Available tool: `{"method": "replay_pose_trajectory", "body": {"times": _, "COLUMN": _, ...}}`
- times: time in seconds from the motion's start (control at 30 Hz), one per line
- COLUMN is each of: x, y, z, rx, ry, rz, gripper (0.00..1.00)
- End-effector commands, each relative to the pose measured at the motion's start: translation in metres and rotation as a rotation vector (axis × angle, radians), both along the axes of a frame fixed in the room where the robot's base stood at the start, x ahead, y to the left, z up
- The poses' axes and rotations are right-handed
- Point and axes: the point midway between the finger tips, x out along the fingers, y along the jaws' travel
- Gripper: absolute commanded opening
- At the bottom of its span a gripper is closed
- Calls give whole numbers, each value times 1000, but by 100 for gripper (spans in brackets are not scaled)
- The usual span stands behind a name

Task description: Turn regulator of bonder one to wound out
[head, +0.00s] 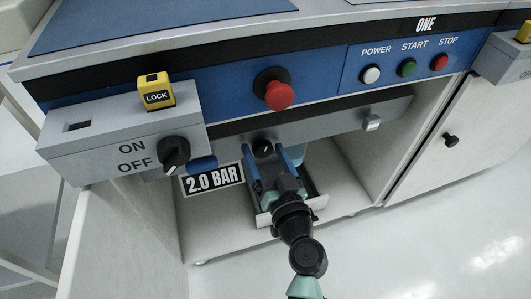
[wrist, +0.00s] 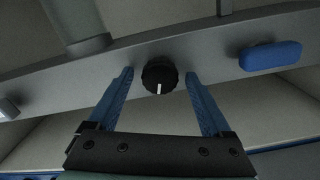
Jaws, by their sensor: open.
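The regulator knob (head: 262,148) is a small round black knob with a white mark, on the grey strip under bonder one's blue panel. In the wrist view the knob (wrist: 160,75) is ribbed, and its white mark points down in the picture. My gripper (head: 265,155) is open, with its blue fingers to either side of the knob. In the wrist view my gripper (wrist: 159,78) shows gaps between each fingertip and the knob, so it appears to touch neither side. A "2.0 BAR" label (head: 213,179) is left of my gripper.
A grey box with a black ON/OFF switch (head: 174,154) and a yellow LOCK block (head: 156,91) is at left. A red mushroom button (head: 279,95) sits above the knob. A blue oblong part (wrist: 270,56) is right of the knob in the wrist view.

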Motion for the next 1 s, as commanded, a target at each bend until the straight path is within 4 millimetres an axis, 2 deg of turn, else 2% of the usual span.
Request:
{"method": "replay_pose_trajectory", "body": {"times": 0.1, "x": 0, "y": 0, "z": 0, "rx": 0, "ry": 0, "rz": 0, "gripper": 84}}
{"method": "replay_pose_trajectory", "body": {"times": 0.57, "x": 0, "y": 0, "z": 0, "rx": 0, "ry": 0, "rz": 0, "gripper": 1}}
{"method": "replay_pose_trajectory", "body": {"times": 1.0, "x": -1, "y": -1, "z": -1, "rx": 89, "ry": 29, "rz": -1, "gripper": 0}}
